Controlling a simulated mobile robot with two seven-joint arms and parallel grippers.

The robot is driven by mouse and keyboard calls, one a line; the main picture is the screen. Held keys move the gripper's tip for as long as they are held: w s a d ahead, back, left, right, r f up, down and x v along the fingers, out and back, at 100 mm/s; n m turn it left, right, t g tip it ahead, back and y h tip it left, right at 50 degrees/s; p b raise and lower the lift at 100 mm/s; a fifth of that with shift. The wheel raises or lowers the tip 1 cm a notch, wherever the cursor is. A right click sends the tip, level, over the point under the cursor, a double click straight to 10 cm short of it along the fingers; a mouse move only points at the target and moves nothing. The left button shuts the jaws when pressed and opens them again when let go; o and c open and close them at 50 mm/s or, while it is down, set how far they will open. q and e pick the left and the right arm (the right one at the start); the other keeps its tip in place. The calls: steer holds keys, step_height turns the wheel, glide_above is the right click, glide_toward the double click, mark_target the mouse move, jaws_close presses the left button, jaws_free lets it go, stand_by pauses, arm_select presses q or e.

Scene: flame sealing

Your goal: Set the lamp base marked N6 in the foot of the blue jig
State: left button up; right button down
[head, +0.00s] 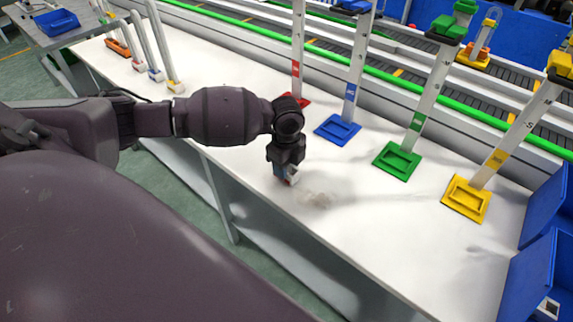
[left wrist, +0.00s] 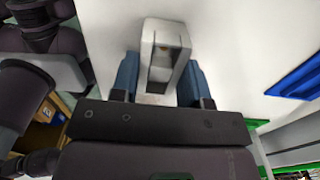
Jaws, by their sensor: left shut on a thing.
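My left gripper (head: 288,174) is over the white table, in front of the red and blue jigs. In the left wrist view its two blue fingers (left wrist: 158,82) are shut on a pale grey, blocky lamp base (left wrist: 163,32) with a hollow. Only a small part of the base shows in the head view; no N6 mark is readable. The blue jig (head: 338,129) has a flat blue foot with a recess and a tall white post. Its foot is behind and to the right of the gripper. A blue plate edge (left wrist: 299,78) shows at the right in the wrist view.
A red jig (head: 296,101) stands behind the gripper, partly hidden by my arm. Green (head: 397,161) and yellow (head: 466,199) jigs stand to the right. Several tubes in coloured bases (head: 173,87) stand at the left. The front right of the table (head: 400,235) is clear.

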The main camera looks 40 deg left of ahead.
arm_select(q)
steer(key=shift+f, duration=0.1)
arm_select(e)
steer(key=shift+s+f, duration=0.1)
arm_select(q)
steer(key=o, duration=0.9)
arm_select(e)
steer(key=shift+s+f, duration=0.1)
steer(key=shift+s, duration=0.1)
arm_select(q)
step_height(320, 180, up, 12)
steer(key=shift+r+p, duration=0.1)
steer(key=shift+p, duration=0.75)
arm_select(e)
steer(key=shift+w+d+r, duration=0.1)
steer(key=shift+r, duration=0.85)
steer(key=shift+w+r, duration=0.1)
steer(key=shift+w, duration=0.05)
